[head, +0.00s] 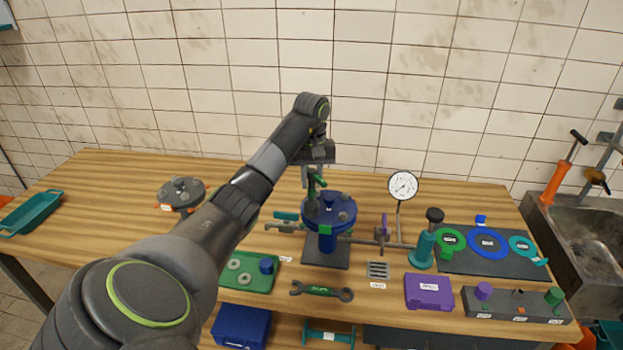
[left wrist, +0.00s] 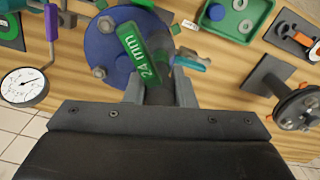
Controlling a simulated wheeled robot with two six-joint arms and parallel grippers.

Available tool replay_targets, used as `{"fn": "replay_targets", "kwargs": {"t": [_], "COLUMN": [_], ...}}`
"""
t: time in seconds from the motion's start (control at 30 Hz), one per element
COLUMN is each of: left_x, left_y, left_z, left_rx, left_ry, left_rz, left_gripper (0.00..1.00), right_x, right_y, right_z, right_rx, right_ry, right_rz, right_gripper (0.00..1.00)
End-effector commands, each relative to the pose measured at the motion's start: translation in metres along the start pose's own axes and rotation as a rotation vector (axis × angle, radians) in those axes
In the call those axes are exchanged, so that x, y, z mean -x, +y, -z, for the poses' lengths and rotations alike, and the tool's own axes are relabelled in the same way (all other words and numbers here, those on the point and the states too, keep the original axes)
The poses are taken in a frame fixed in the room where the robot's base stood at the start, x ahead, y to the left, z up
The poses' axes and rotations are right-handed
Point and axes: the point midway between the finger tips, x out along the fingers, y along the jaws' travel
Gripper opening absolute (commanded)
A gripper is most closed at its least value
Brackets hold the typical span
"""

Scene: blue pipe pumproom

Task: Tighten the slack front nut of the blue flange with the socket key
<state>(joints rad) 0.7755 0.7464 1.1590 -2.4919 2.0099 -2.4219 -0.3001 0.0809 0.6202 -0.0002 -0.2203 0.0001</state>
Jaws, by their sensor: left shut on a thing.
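The blue flange (head: 345,213) stands on a dark base plate mid-bench, with grey nuts on its top. In the left wrist view the blue flange (left wrist: 93,48) lies just beyond my fingers, and two nuts (left wrist: 99,73) and (left wrist: 102,24) show on it. My left gripper (head: 311,176) is above the flange's left back part. In the left wrist view its fingers (left wrist: 160,92) are shut on the socket key (left wrist: 139,52), which has a green 24 mm tag. The key's lower end is hidden, so I cannot tell whether it touches a nut. My right gripper is not in view.
A pressure gauge (head: 403,186) and a teal hand pump (head: 424,250) stand right of the flange. An open-ended spanner (head: 322,291) and a green tray (head: 245,281) lie in front. A grey flange (head: 181,191) stands at left. The bench's back left is bare.

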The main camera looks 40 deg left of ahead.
Motion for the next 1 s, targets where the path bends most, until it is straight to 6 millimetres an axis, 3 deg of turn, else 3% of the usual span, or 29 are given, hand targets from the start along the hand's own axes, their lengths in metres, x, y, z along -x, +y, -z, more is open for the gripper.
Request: {"fn": "replay_targets", "kwargs": {"t": [0.8,1.0], "left_x": [0.035,0.036], "left_y": [0.000,0.000], "left_z": [0.000,0.000], "left_rx": [0.000,0.000], "left_ry": [0.001,0.001], "left_rz": [-0.001,-0.001], "left_gripper": [0.00,0.00], "right_x": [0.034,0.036], "right_y": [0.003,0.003], "right_z": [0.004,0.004], "right_rx": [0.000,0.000], "right_ry": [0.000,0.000], "right_rz": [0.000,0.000], "right_gripper": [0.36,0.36]}}
